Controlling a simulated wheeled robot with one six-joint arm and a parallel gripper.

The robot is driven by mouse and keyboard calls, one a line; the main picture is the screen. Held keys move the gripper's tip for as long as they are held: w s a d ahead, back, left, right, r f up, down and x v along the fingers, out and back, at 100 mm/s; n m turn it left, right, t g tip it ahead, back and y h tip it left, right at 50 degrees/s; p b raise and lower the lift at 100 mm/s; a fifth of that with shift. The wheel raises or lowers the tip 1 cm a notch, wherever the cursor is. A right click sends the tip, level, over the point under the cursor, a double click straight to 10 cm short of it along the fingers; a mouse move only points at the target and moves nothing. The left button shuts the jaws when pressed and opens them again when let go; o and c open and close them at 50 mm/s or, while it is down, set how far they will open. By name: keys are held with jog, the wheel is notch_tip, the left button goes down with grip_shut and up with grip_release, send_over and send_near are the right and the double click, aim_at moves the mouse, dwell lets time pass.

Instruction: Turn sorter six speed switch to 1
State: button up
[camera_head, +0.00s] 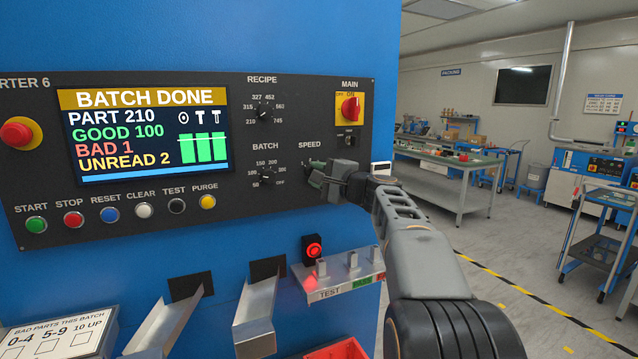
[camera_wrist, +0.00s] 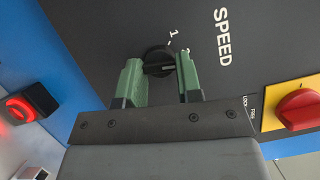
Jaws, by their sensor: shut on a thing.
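The speed switch (camera_wrist: 157,60) is a round black knob on the dark panel of sorter six (camera_head: 225,90). In the wrist view it sits between the two green fingers of my gripper (camera_wrist: 160,76), which is shut on it. A "1" is printed just above the knob there, beside the word SPEED; a second mark is partly hidden by the right finger. I cannot tell for certain which mark the knob points to. In the head view my gripper (camera_head: 316,178) is at the panel under the SPEED label and hides the knob.
The recipe knob (camera_head: 264,111) and batch knob (camera_head: 266,178) are left of my gripper. The red main switch (camera_head: 350,107) on its yellow plate is above right. A test shelf (camera_head: 345,281) and metal chutes (camera_head: 256,312) stick out below.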

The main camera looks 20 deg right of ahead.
jog(key=n+g+h, duration=0.1)
jog(key=n, duration=0.2)
jog(key=n+g+b, duration=0.1)
jog(key=n, duration=0.2)
jog(key=n+g+h, duration=0.1)
jog(key=n, duration=0.1)
jog(key=shift+a+r+n+h, duration=0.15)
jog(key=shift+r+n+h, duration=0.15)
jog(key=shift+n, duration=0.4)
dwell(0.3)
jog(key=o, duration=0.9)
jog(key=shift+o, duration=0.2)
jog(key=shift+s+r, duration=0.1)
jog(key=b+v, duration=0.2)
jog(key=v, duration=1.1)
jog(key=shift+s+r, duration=0.2)
jog(key=shift+s, duration=0.1)
